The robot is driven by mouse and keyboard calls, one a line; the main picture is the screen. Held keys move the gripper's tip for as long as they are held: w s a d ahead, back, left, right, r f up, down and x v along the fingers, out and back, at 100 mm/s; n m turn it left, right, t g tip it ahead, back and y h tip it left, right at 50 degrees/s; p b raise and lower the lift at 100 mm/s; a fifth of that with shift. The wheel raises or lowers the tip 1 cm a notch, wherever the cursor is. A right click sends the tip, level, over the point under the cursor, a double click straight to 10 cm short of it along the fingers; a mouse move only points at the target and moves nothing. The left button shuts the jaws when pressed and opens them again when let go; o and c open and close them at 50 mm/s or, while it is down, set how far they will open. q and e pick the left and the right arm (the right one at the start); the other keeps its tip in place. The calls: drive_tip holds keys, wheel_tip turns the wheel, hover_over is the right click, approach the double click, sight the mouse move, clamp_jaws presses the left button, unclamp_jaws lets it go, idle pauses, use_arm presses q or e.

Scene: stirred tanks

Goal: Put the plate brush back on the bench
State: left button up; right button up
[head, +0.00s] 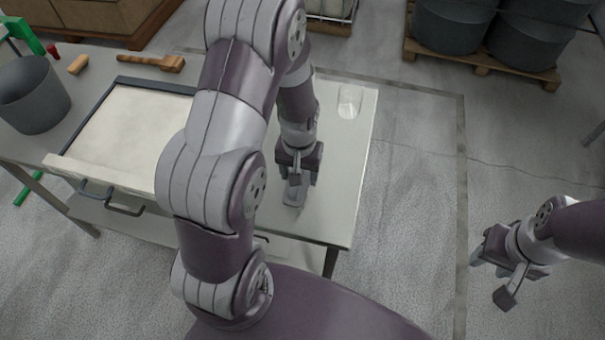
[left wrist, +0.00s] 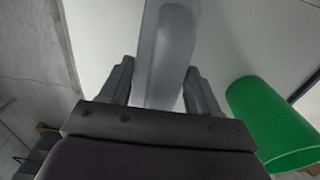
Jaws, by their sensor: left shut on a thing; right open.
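My left gripper (head: 297,172) is low over the right part of the bench (head: 345,160) and is shut on a grey, long-handled thing, taken as the plate brush (head: 294,192). In the left wrist view the brush (left wrist: 168,55) stands between the two fingers (left wrist: 160,90); no bristles show. Its lower end is close to the bench top; I cannot tell whether it touches. My right gripper (head: 494,278) is open and empty over the floor, right of the bench.
A clear glass (head: 349,102) stands at the bench's far right. A pale tray (head: 128,125), a grey bucket (head: 34,96) and wooden-handled tools (head: 152,62) are on the left. A green cylinder (left wrist: 272,122) is beside the left gripper. The bench's right front is mostly bare.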

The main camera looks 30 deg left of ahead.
use_arm(q)
drive_tip(key=shift+w+a+f, duration=0.2)
drive_tip(key=shift+w+f, duration=0.7)
drive_tip(key=shift+w, duration=0.3)
drive_tip(key=f, duration=0.3)
drive_tip(key=shift+s+f+p, duration=0.1)
drive_tip(key=shift+s+p, duration=0.25)
drive_tip(key=shift+s, duration=0.05)
drive_tip(key=shift+w+f, duration=0.1)
drive_tip(key=shift+w, duration=0.05)
drive_tip(key=o, duration=1)
drive_tip(key=shift+f, duration=0.1)
